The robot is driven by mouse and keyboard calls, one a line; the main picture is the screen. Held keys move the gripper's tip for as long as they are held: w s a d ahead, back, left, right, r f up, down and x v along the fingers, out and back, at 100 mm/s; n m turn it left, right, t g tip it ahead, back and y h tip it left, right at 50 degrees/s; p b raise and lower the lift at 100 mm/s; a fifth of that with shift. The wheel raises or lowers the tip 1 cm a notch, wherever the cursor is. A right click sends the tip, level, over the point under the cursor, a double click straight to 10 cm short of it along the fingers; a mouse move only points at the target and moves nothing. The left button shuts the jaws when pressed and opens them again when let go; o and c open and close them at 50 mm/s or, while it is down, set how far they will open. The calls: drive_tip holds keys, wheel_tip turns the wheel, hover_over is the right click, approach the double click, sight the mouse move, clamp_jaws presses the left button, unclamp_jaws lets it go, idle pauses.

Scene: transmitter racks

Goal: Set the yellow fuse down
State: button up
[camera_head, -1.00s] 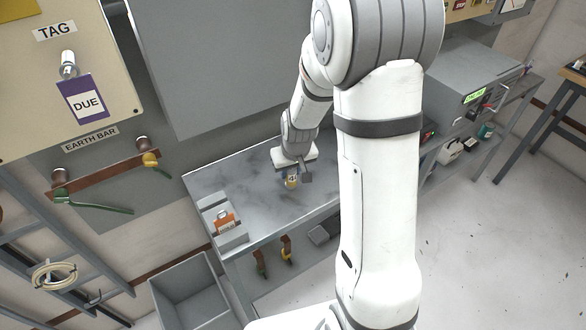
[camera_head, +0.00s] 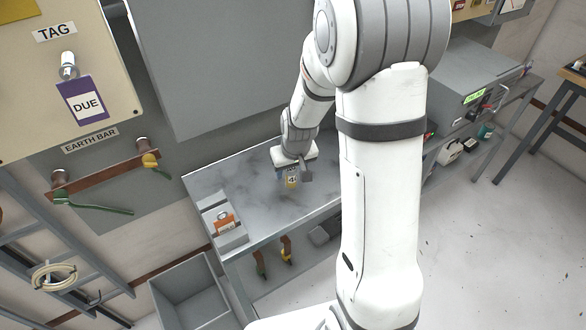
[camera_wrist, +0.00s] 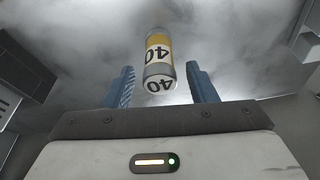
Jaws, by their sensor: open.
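My gripper (camera_head: 292,178) is open. In the head view the fuse (camera_head: 291,183) shows under my gripper at the grey bench top (camera_head: 240,185).
A grey holder with an orange-labelled item (camera_head: 226,224) sits at the bench's left end. A grey open bin (camera_head: 190,290) stands on the floor below. A grey cabinet unit (camera_head: 470,85) stands to the right. The bench around the fuse is clear.

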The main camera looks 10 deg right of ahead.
drive_tip(key=v, duration=1.1)
drive_tip(key=s+r, duration=0.3)
drive_tip(key=s, duration=0.6)
drive_tip(key=s+r+m, duration=0.1)
drive_tip(key=s+r, duration=0.2)
drive_tip(key=s, duration=0.6)
drive_tip(key=shift+d+r+g, duration=0.2)
drive_tip(key=shift+g, duration=0.1)
drive_tip(key=shift+s, duration=0.2)
